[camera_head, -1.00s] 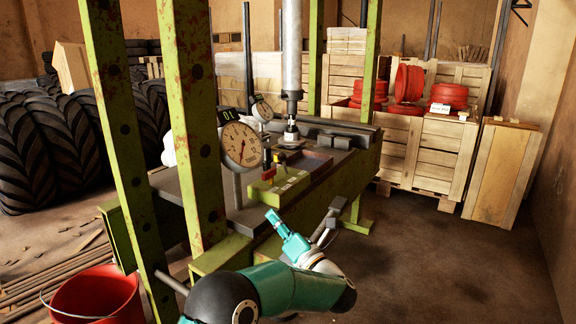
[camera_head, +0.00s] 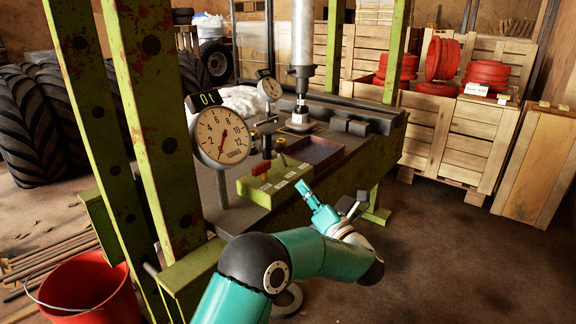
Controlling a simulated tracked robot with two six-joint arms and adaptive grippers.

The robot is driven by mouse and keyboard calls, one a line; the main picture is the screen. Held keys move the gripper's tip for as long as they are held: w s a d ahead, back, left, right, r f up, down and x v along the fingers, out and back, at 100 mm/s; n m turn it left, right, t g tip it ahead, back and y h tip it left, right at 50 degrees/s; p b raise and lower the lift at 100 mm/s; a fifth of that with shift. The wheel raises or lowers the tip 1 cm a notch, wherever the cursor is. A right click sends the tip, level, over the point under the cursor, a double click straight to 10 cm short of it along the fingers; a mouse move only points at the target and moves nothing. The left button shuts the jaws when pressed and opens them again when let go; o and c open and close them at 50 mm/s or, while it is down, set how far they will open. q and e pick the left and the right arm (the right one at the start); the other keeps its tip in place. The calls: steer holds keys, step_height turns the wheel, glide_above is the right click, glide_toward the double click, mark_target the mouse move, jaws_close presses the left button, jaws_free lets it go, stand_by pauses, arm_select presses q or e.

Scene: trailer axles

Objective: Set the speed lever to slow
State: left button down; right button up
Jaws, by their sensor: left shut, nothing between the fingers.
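A green control box (camera_head: 262,192) sits on the near edge of the press bench, with small pale labels on its top. A lever with a red grip (camera_head: 262,168) stands at its left end, and a dark-knobbed lever (camera_head: 280,144) rises behind it. I cannot read the labels or tell which lever sets the speed. My left gripper (camera_head: 304,188) is teal and shut, with nothing in it. Its tip points up and left and appears beside the box's right end, apart from both levers. Contact with the box cannot be told. My right gripper is not in view.
A round dial gauge (camera_head: 222,136) stands left of the box, with a smaller gauge (camera_head: 270,88) behind. Green press posts (camera_head: 150,110) rise at left. The press ram (camera_head: 302,50) hangs over the bench. A red bucket (camera_head: 85,285) stands lower left. Floor at right is clear.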

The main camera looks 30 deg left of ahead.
mark_target(282, 176)
arm_select(q)
steer(key=x, duration=1)
steer(key=shift+s+a+b, duration=0.15)
steer(key=shift+a+b, duration=0.05)
steer(key=shift+b, duration=0.15)
